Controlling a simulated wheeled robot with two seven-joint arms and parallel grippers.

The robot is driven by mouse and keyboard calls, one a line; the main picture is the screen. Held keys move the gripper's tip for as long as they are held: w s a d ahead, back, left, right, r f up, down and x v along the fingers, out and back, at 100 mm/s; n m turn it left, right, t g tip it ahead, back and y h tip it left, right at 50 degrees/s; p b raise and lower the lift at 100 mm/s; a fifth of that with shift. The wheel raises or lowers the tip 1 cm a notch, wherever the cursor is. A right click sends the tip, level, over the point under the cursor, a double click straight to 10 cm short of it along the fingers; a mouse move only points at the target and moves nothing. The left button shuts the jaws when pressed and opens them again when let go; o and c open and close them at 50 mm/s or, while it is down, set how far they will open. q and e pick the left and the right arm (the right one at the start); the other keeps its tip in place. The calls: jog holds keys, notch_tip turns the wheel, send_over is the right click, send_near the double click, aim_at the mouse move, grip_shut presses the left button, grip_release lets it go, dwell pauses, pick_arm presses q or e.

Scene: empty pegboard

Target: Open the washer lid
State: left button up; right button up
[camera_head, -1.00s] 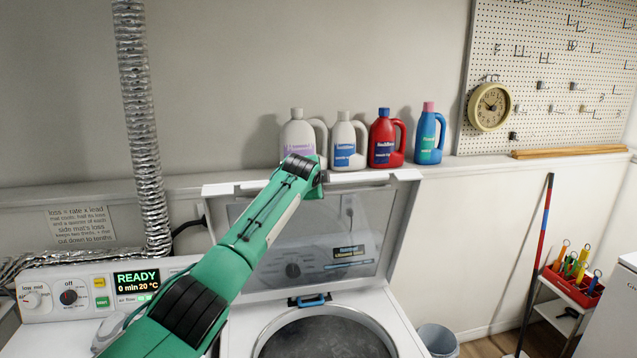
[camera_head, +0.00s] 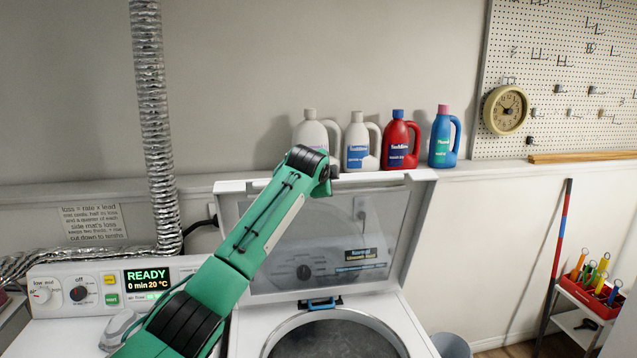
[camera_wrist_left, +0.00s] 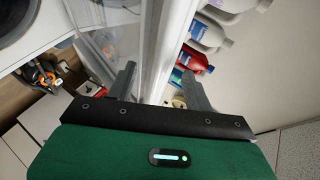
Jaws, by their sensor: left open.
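The washer lid (camera_head: 425,225) stands raised and nearly upright behind the round drum opening (camera_head: 335,335) in the head view. It has a white frame and a clear window. My left gripper (camera_head: 328,182) is at the lid's top edge, its fingers mostly hidden behind the wrist. In the left wrist view, my left gripper (camera_wrist_left: 160,88) is open, with the white lid edge (camera_wrist_left: 172,45) running between its spread fingers. I cannot tell whether either finger touches the lid. My right gripper is not in view.
Several detergent bottles (camera_head: 400,145) stand on the ledge just behind the lid. A dryer control panel (camera_head: 110,285) is at the left, below a silver duct (camera_head: 153,125). A bin (camera_head: 452,345) and a cart with a red tool tray (camera_head: 592,293) are at the right.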

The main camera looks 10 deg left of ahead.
pick_arm(q)
jog(key=b+v, duration=0.4)
jog(key=v, duration=0.4)
jog(key=shift+s, duration=0.3)
jog(key=shift+a, duration=0.15)
